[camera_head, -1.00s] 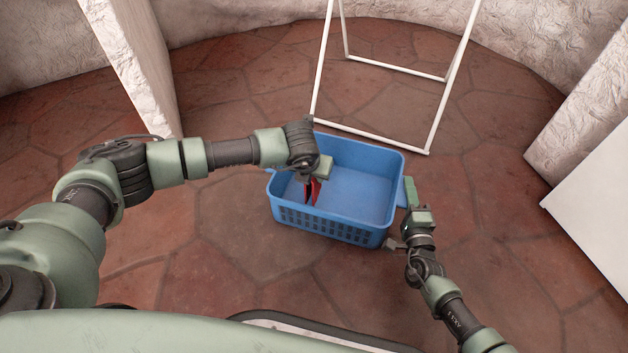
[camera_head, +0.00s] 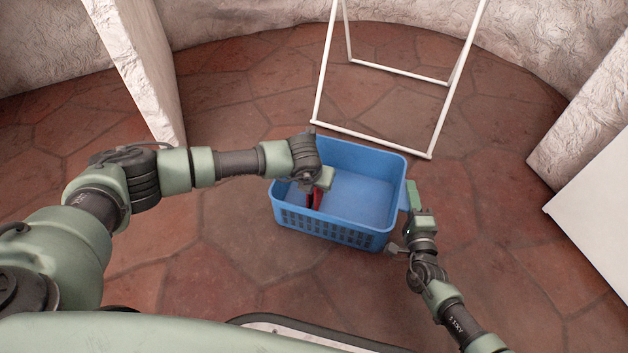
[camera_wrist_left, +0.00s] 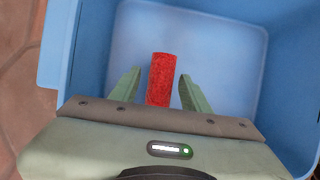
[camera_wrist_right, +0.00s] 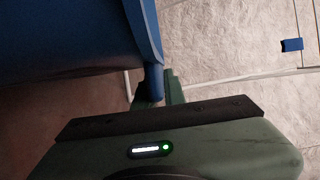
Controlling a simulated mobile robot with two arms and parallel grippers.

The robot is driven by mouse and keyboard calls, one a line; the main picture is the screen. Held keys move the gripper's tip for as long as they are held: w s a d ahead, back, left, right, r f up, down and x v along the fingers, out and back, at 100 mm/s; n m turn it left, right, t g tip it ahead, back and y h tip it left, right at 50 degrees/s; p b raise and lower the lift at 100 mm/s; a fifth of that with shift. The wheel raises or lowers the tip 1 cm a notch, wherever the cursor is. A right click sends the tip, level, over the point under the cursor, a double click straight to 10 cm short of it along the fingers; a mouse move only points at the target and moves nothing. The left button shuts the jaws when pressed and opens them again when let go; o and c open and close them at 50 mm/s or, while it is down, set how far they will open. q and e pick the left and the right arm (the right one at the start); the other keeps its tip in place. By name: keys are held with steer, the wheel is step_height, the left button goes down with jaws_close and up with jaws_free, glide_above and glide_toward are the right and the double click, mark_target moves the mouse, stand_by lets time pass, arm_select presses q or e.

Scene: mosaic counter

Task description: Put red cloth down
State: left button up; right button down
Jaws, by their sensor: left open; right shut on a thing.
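The red cloth (camera_head: 316,198) is inside the blue basket (camera_head: 330,230), near its left end. In the left wrist view the red cloth (camera_wrist_left: 161,78) is a narrow upright strip between the spread fingers of my left gripper (camera_wrist_left: 158,90), with a gap on both sides. My left gripper (camera_head: 317,188) is open, low inside the basket. My right gripper (camera_head: 411,195) is shut on the basket's right-end handle, and the blue handle (camera_wrist_right: 152,82) shows between its fingers in the right wrist view. The cloth's lower end is hard to see.
A white rack frame (camera_head: 372,134) stands on the stone floor just behind the basket. A pale wall (camera_head: 140,65) juts in at the left, and a white panel (camera_head: 595,210) stands at the right. The floor in front of the basket is clear.

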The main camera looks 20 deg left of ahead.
arm_select(q)
steer(key=v, duration=1.2)
arm_select(e)
steer(key=shift+f, duration=0.1)
arm_select(q)
steer(key=shift+d+r, duration=0.1)
steer(key=shift+d, duration=0.05)
